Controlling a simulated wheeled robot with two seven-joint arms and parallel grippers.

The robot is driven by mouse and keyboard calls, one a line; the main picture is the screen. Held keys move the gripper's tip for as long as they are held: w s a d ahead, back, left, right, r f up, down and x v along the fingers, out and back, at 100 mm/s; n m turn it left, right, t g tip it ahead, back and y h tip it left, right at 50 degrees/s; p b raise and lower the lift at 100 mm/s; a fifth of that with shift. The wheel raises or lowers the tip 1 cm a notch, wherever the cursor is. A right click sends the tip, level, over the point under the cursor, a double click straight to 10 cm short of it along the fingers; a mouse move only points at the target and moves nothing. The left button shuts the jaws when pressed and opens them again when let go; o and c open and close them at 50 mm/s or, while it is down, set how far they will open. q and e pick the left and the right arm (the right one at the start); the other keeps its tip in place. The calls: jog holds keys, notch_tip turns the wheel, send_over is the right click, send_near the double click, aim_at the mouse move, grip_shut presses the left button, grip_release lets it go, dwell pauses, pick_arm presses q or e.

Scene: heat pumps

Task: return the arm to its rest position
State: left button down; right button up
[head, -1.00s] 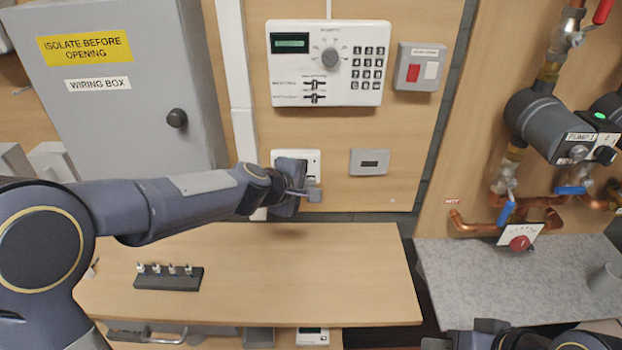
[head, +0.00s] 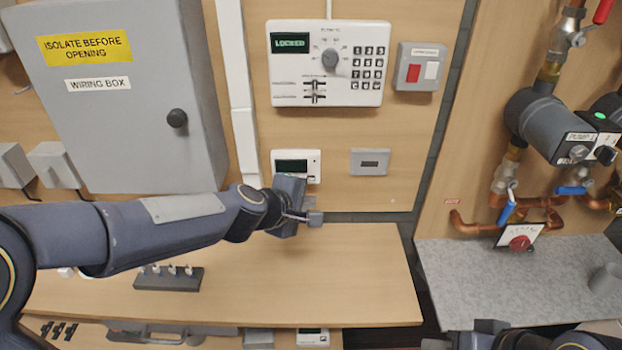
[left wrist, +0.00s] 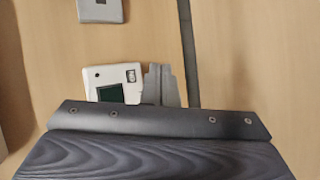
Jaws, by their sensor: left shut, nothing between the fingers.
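My left arm reaches in from the left in the head view. Its gripper (head: 313,218) is shut and empty, just above the back edge of the wooden bench and below a small white wall unit (head: 312,157) with a dark screen. In the left wrist view the gripper's grey fingers (left wrist: 161,85) show beside that white unit (left wrist: 128,73), whose screen is partly hidden. I cannot tell the exact gap to the wall. Of my right arm only dark parts show at the bottom right edge; its gripper is not in view.
A white control panel (head: 335,90) reading LOCKED hangs above. A grey wiring box (head: 140,130) is at left. A dark rack (head: 167,280) with several small pieces stands on the bench (head: 330,285), whose right part is clear. Pipes and a pump (head: 548,120) are at right.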

pick_arm(q)
jog(key=shift+s, duration=0.35)
jog(key=s+a+r+m+g+h, duration=0.1)
jog(key=s+a+r+m, duration=0.3)
jog(key=s+a, duration=0.6)
jog(key=s+a+f+m+g+y, duration=0.1)
jog(key=s+a+f+m, duration=0.2)
jog(key=s, duration=0.6)
jog(key=s+a+f+m+g+y, duration=0.2)
jog(key=s+a+f+m, duration=0.2)
jog(key=s, duration=0.5)
jog(key=a, duration=0.2)
jog(key=shift+a+f+y, duration=0.3)
jog(key=shift+a+f, duration=0.05)
